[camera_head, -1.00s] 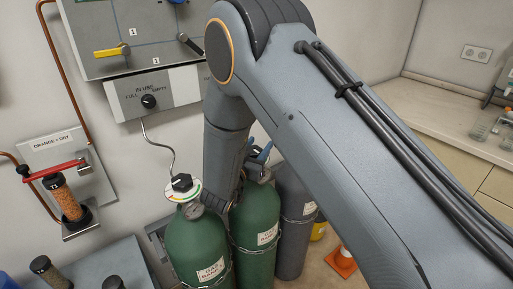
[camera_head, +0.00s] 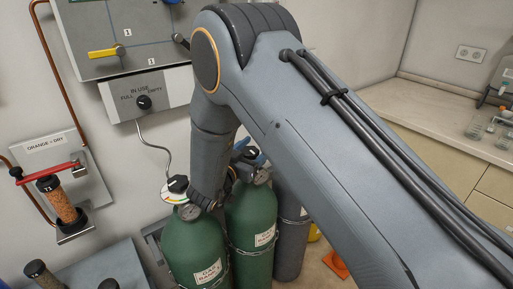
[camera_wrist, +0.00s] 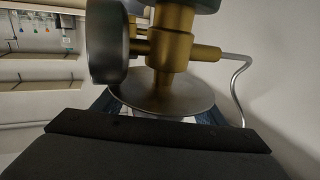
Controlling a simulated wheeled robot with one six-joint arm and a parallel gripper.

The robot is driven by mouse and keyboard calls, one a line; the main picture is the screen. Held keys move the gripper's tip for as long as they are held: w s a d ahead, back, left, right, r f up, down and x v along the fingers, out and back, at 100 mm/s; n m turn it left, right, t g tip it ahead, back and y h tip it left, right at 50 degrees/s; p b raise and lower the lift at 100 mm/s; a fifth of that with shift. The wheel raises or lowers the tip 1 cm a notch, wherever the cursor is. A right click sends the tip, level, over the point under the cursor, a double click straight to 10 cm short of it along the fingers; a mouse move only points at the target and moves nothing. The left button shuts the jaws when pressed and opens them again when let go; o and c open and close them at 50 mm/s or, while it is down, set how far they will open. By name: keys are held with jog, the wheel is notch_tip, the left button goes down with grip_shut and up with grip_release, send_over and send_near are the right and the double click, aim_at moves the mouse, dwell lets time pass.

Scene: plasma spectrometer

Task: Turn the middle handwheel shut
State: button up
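Two green gas cylinders and a grey one (camera_head: 290,235) stand in a row in the head view. The left green cylinder (camera_head: 195,255) has a black handwheel (camera_head: 178,184) over a white, coloured dial plate. My arm crosses in front of the middle green cylinder (camera_head: 251,218) and hides most of its top; its handwheel is not clearly visible. Blue parts of my gripper (camera_head: 251,155) show there. In the wrist view, blue fingers of my gripper (camera_wrist: 157,112) sit apart on either side of a silver disc (camera_wrist: 165,92) on a brass valve (camera_wrist: 172,50). What lies between the fingertips is hidden.
A dark round part (camera_wrist: 106,42) sticks out beside the brass valve, with a thin hose (camera_wrist: 238,80) on the other side. The panel with a selector knob (camera_head: 143,102) and the wall are close behind the cylinders.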

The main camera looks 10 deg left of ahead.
notch_tip(320, 180, up, 10)
jog(key=b, duration=0.2)
dwell(0.6)
